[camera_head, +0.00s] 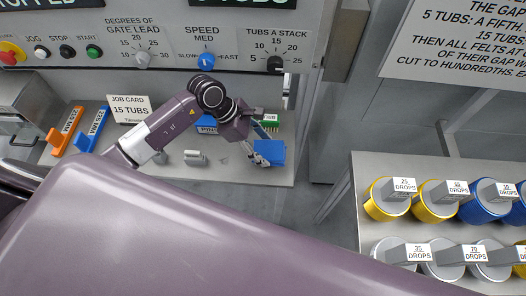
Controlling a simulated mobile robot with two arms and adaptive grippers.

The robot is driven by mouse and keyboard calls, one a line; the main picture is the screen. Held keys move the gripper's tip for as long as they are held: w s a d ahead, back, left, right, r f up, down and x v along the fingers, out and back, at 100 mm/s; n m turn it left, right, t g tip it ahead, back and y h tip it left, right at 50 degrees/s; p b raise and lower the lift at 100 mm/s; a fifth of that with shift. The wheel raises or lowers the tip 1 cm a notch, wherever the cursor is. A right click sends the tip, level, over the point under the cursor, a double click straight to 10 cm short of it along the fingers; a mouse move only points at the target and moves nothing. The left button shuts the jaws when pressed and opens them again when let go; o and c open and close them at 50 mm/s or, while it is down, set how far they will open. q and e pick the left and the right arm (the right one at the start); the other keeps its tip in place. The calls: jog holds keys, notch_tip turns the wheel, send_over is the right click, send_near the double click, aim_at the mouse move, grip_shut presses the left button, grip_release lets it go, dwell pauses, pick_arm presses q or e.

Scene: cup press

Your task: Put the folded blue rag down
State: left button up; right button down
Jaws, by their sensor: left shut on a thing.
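My left gripper (258,146) reaches over the grey ledge below the control panel, pointing right and down. It is shut on the folded blue rag (270,153), a small flat blue square at the ledge's right part. I cannot tell whether the rag touches the ledge (222,174) or hangs just above it. The gripper's fingers partly cover the rag's left side. My right gripper is not in view.
Behind the gripper are a blue labelled block (207,125) and a green one (270,124). A grey block (195,158), a job card (129,108), and orange (65,131) and blue (93,129) handled tools lie left. A rack (350,205) of labelled tubs stands right, across a gap.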

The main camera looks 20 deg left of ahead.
aim_at(258, 149)
pick_arm(q)
notch_tip(258, 149, down, 4)
jog(key=shift+s+r+p, duration=0.1)
jog(key=shift+r+p, duration=0.15)
jog(key=shift+p, duration=0.05)
jog(key=shift+f, duration=0.15)
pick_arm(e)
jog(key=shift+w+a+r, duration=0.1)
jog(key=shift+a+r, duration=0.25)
pick_arm(q)
jog(key=o, duration=1.1)
jog(key=shift+f, duration=0.15)
jog(key=o, duration=0.4)
jog(key=shift+o, duration=0.2)
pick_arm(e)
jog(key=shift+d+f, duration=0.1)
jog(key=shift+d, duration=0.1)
